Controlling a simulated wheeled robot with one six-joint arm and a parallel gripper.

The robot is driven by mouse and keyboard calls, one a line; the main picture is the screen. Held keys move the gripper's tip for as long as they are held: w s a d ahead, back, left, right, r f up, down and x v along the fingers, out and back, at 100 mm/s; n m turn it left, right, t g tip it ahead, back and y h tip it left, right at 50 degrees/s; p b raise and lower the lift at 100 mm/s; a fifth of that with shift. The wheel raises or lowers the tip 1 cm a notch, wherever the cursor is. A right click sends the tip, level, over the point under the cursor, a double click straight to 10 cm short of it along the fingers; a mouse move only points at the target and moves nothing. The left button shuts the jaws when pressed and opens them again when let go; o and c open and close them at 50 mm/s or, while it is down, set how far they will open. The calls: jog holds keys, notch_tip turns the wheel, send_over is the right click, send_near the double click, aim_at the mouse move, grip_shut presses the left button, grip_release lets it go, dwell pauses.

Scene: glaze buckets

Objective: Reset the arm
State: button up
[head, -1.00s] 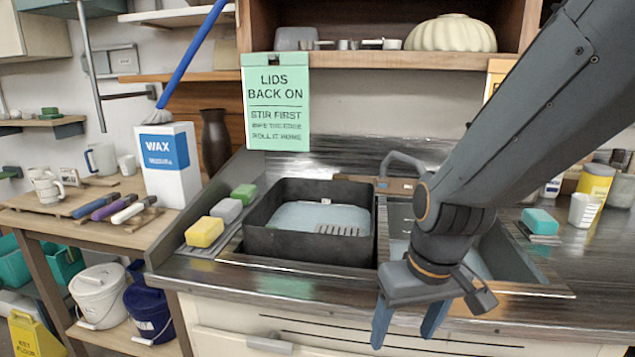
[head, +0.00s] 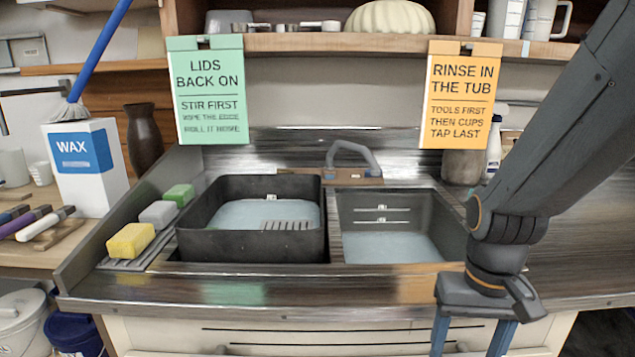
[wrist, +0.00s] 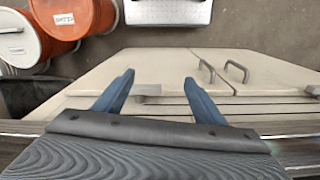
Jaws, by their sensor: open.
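My gripper (head: 470,345) hangs pointing down at the lower right of the head view, in front of the counter's front edge. Its two blue fingers are apart with nothing between them, and their tips are cut off by the bottom of that view. In the wrist view my gripper (wrist: 160,85) is also open and empty, above the cabinet fronts and floor. My arm comes down from the upper right.
A black tub (head: 250,245) sits in the counter beside a sink basin (head: 395,245) and tap (head: 352,155). Sponges (head: 130,240) lie at left. A wax box (head: 85,170) stands further left. Orange-red buckets (wrist: 75,18) stand on the floor.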

jog(key=a+r+t+p, duration=0.1)
jog(key=a+r+p, duration=0.1)
jog(key=r+p, duration=0.7)
jog(key=a+r+n+t+p, duration=0.1)
jog(key=a+r+p, duration=0.1)
jog(key=r+p, duration=0.7)
jog(key=shift+s+a+r+n+p, duration=0.15)
jog(key=shift+a+r+n+p, duration=0.15)
jog(key=shift+p, duration=0.55)
jog(key=shift+f, duration=0.1)
jog(key=shift+g, duration=0.3)
notch_tip(320, 180, down, 5)
jog(key=b, duration=0.4)
